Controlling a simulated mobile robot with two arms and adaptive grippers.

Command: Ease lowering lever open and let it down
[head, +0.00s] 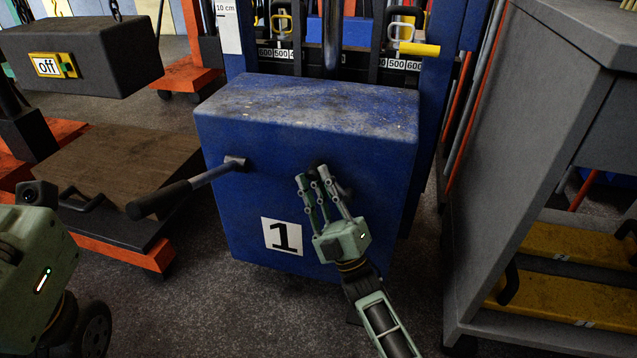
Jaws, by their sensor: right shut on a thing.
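A blue trolley jack body (300,210) with a white "1" label stands in the middle of the head view. A long lever with a black grip (160,200) sticks out from its front face toward the lower left. My right gripper (322,178) is at the right part of the front face, fingers pointing up. It is shut on a small dark lever (344,188), which seems to be the lowering lever; it is mostly hidden behind the fingers, so its angle cannot be told. My left gripper does not show.
A grey cabinet (550,110) with yellow shelves stands close on the right. On the left are a dark box marked "off" (110,40) and a brown platform on an orange base (125,255). Dark floor (290,310) is open in front of the jack.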

